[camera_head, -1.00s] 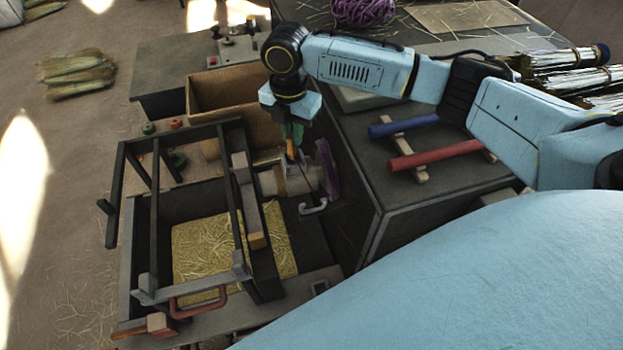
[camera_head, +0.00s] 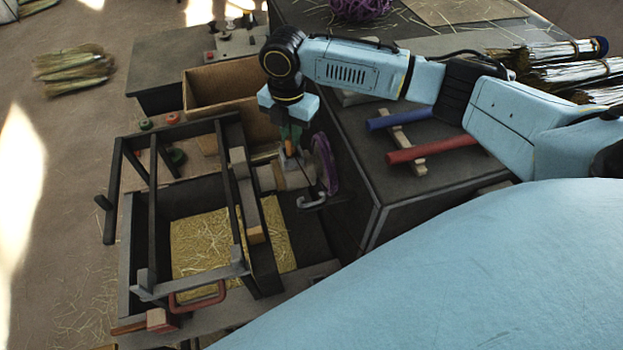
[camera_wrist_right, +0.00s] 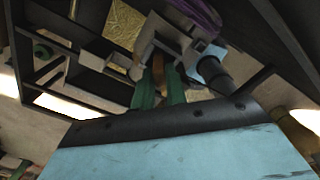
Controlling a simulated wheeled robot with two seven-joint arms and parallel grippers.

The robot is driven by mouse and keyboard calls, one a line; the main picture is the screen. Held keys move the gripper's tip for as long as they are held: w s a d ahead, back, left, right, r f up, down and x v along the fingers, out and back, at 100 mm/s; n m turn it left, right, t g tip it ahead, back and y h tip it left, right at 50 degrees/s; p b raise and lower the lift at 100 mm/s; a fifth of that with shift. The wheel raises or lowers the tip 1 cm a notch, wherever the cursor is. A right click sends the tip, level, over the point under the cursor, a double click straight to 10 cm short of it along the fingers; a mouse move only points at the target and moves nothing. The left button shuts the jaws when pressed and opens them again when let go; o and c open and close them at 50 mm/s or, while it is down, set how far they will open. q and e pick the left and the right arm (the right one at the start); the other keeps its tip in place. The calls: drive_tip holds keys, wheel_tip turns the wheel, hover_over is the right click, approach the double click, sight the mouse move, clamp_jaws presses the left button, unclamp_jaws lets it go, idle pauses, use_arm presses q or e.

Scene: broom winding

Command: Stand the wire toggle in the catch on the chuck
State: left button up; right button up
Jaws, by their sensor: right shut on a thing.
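The chuck (camera_head: 268,178) is a pale cylinder on the right of the black frame, with a purple disc (camera_head: 325,165) at its right end. A grey catch piece (camera_head: 296,176) sits on its upper side. My right gripper (camera_head: 290,142) points down just above the chuck, its green fingers shut on a small orange-brown piece (camera_head: 290,148), which looks like the wire toggle's grip. It also shows between the fingers in the right wrist view (camera_wrist_right: 158,66). The toggle's lower end is hidden or too small to make out, so I cannot tell if it sits in the catch. My left gripper is out of view.
A grey hooked handle (camera_head: 312,201) lies below the disc. The black frame (camera_head: 155,222) surrounds a straw bed (camera_head: 205,245) at left. An open cardboard box (camera_head: 225,85) stands behind the gripper. Blue (camera_head: 400,119) and red (camera_head: 430,149) rods lie on the bench at right.

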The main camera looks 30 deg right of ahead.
drive_tip(key=o, duration=0.8)
drive_tip(key=shift+o, duration=0.2)
drive_tip(key=shift+r, duration=0.1)
wheel_tip(320, 180, up, 13)
drive_tip(key=b, duration=0.1)
drive_tip(key=shift+b, duration=0.4)
drive_tip(key=shift+r, duration=0.1)
